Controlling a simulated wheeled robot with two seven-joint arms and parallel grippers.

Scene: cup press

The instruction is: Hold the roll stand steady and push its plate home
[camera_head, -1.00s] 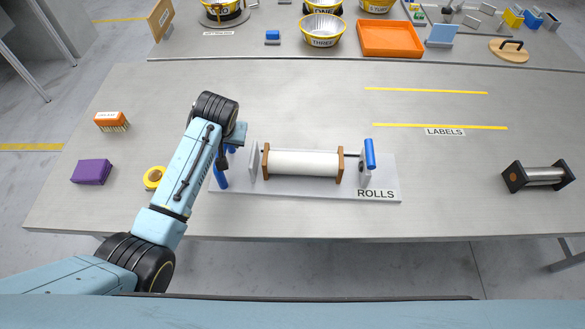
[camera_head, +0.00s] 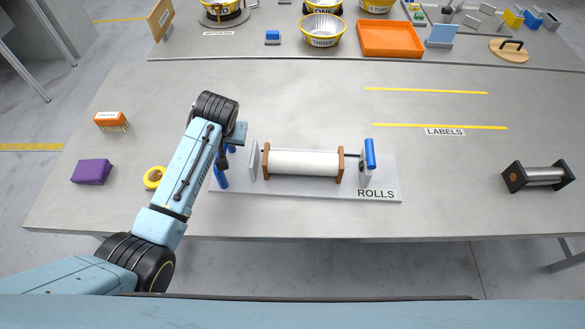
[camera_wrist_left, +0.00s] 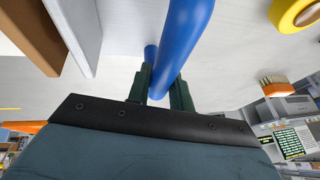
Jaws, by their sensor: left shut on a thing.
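The roll stand has a flat white base (camera_head: 390,187) marked ROLLS on the worktable. A white roll (camera_head: 303,162) lies across it between two brown end pieces. An upright white plate (camera_head: 253,160) stands at the roll's left end, and a blue-handled upright (camera_head: 370,154) at its right. At the stand's left end is a blue bar (camera_head: 221,179), also large in the left wrist view (camera_wrist_left: 183,42). My left gripper (camera_wrist_left: 160,82) is shut on this bar; in the head view my arm partly hides the grip. My right gripper is out of view.
A yellow ring (camera_head: 153,178), a purple block (camera_head: 92,171) and an orange bristled block (camera_head: 111,121) lie left of my arm. A black-ended roller (camera_head: 539,176) lies far right. Bowls and an orange tray (camera_head: 390,39) stand behind. The table between stand and roller is clear.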

